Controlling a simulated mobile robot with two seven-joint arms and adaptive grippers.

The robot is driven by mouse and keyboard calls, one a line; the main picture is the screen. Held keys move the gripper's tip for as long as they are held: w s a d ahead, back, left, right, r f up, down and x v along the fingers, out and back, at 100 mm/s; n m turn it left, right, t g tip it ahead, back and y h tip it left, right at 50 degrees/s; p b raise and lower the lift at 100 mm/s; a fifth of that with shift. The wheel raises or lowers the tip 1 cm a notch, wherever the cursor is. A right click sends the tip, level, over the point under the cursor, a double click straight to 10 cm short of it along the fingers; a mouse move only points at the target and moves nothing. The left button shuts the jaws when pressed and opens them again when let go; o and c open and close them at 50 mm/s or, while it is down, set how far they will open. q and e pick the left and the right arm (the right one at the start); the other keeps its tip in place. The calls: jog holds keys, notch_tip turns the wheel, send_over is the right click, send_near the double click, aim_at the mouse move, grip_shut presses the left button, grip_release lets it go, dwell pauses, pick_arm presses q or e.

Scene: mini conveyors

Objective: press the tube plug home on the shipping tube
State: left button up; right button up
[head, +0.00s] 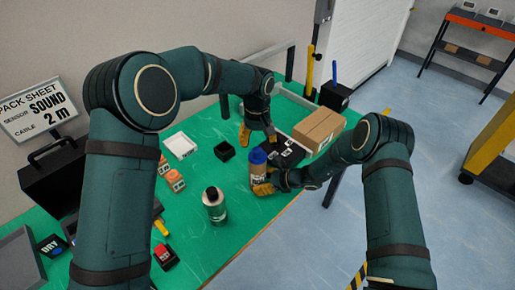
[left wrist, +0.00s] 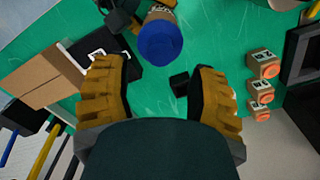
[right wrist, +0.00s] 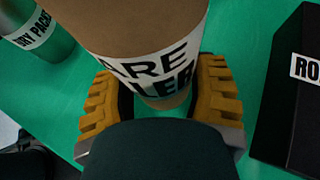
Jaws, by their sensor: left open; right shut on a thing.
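The brown shipping tube (head: 258,174) stands upright near the table's front edge, and its white label shows in the right wrist view (right wrist: 150,65). The blue tube plug (head: 257,156) sits on its top end; it also shows in the left wrist view (left wrist: 160,44). I cannot tell how deep the plug sits. My right gripper (head: 264,188) is shut on the tube's lower part, one finger on each side. My left gripper (head: 258,137) is open and empty, behind the tube and apart from the plug; its spread fingers show in the left wrist view (left wrist: 158,92).
A black labelled box (head: 286,154) and a cardboard box (head: 319,130) lie right of the tube. A small black open box (head: 225,151) and a white tray (head: 180,146) are to the left. A grey-green bottle (head: 214,205) stands at front left. Green table surface is clear between them.

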aim_at(258, 149)
pick_arm(q)
notch_tip(258, 149, up, 6)
jog(key=shift+r, duration=0.2)
dwell(0.3)
jog(key=shift+s, duration=0.1)
grip_shut()
jog(key=shift+n, duration=0.3)
jog(key=shift+f, duration=3.25)
jog(key=shift+f, duration=1.6)
jog(key=shift+r, duration=3.55)
